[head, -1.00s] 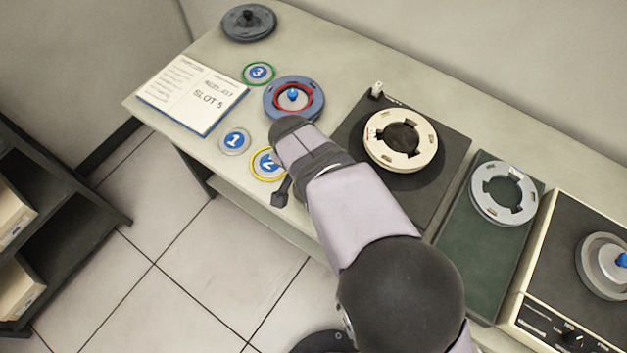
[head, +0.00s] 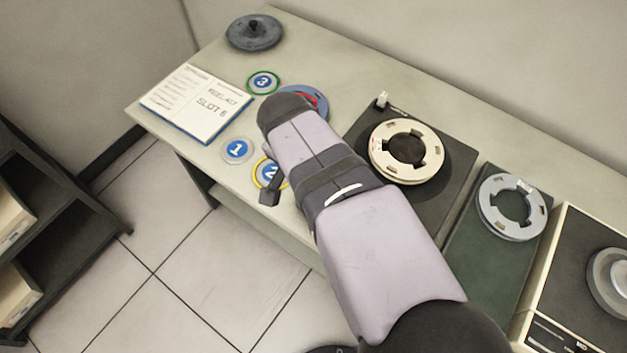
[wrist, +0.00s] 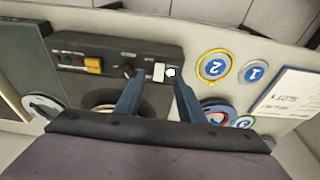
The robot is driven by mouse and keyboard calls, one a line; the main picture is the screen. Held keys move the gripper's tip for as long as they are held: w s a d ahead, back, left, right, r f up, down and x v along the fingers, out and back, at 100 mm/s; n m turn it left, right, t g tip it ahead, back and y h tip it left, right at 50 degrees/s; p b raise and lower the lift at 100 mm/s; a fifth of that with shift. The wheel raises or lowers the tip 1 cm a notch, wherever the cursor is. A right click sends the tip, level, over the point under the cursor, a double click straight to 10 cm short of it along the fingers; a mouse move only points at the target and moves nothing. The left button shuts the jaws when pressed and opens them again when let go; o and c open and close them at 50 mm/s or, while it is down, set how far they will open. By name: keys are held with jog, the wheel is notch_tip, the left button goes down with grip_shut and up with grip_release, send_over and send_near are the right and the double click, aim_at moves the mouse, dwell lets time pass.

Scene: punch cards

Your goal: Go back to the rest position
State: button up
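My arm reaches from the lower right over the front of the bench (head: 330,70) in the head view, with its end above the numbered discs. My gripper (wrist: 160,86) shows in the wrist view as two blue fingers, spread apart with nothing between them. In the head view the fingers are mostly hidden by the arm. A blue-grey reel (head: 318,98) with a red ring lies partly hidden behind the arm's end. The wrist view also shows it (wrist: 218,110).
A cream reel (head: 432,150) sits on a dark deck, and a grey reel (head: 488,207) on a green panel. Discs 1 (head: 236,149), 2 (head: 264,180) and 3 (head: 264,83) lie near an open book (head: 210,105). A dark lidded reel (head: 254,33) stands at the far corner.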

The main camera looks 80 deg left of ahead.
jog(key=shift+m, duration=0.5)
jog(key=w, duration=0.3)
jog(key=w+d, duration=0.1)
jog(key=w, duration=0.2)
jog(key=w+d, duration=0.1)
jog(key=w, duration=0.2)
jog(key=shift+d, duration=0.1)
jog(key=w+d+f+m+h, duration=0.15)
jog(key=w+d+m, duration=0.25)
jog(key=w+d, duration=2.05)
jog(key=s+d+f+m+g, duration=0.1)
jog(key=s+d+m, duration=0.15)
jog(key=d, duration=0.95)
jog(key=s+d+f+m+g, duration=0.1)
jog(key=s+d+f+m, duration=0.15)
jog(key=d, duration=1.05)
notch_tip(320, 180, down, 13)
jog(key=n+b, duration=0.1)
jog(key=b, duration=1.2)
jog(key=shift+s+a+r, duration=0.15)
